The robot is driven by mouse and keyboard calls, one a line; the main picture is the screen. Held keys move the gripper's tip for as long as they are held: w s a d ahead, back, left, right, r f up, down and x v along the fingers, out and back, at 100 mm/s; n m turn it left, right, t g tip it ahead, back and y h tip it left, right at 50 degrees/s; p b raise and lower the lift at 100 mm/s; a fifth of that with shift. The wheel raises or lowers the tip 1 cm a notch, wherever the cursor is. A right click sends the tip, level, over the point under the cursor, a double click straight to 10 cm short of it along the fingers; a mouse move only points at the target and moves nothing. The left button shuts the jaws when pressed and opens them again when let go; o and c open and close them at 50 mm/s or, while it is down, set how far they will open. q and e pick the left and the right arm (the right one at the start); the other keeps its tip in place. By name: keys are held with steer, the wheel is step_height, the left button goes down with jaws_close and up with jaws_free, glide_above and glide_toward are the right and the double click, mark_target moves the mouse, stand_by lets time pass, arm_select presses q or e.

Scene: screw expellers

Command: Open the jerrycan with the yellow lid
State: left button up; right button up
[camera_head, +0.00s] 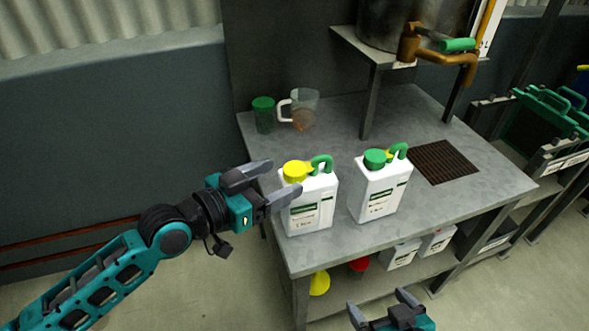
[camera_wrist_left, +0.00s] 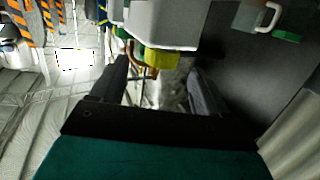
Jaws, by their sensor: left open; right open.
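The white jerrycan (camera_head: 311,206) with the yellow lid (camera_head: 295,170) stands upright near the left end of the metal table. It has a green handle (camera_head: 322,164). My left gripper (camera_head: 286,177) is open, its fingers pointing at the yellow lid from the left. In the left wrist view the yellow lid (camera_wrist_left: 162,60) appears between the ends of the open fingers (camera_wrist_left: 158,70), under the white jerrycan body (camera_wrist_left: 165,22). I cannot tell whether a finger touches the lid. My right gripper (camera_head: 380,302) is open and empty at the bottom, in front of the table.
A white jerrycan with a green lid (camera_head: 381,190) stands just right. A green cup (camera_head: 263,114) and a clear jug (camera_head: 303,109) stand behind. A steel vessel with a tap (camera_head: 437,52) is raised at the back. Yellow and red funnels (camera_head: 319,283) lie below the tabletop (camera_head: 450,210).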

mark_target(288, 172)
arm_select(q)
steer(key=x, duration=0.3)
steer(key=shift+w+d+r, duration=0.1)
steer(key=shift+w+d, duration=0.05)
steer(key=shift+w, duration=0.15)
steer(key=c, duration=1.2)
steer(key=shift+r, duration=0.1)
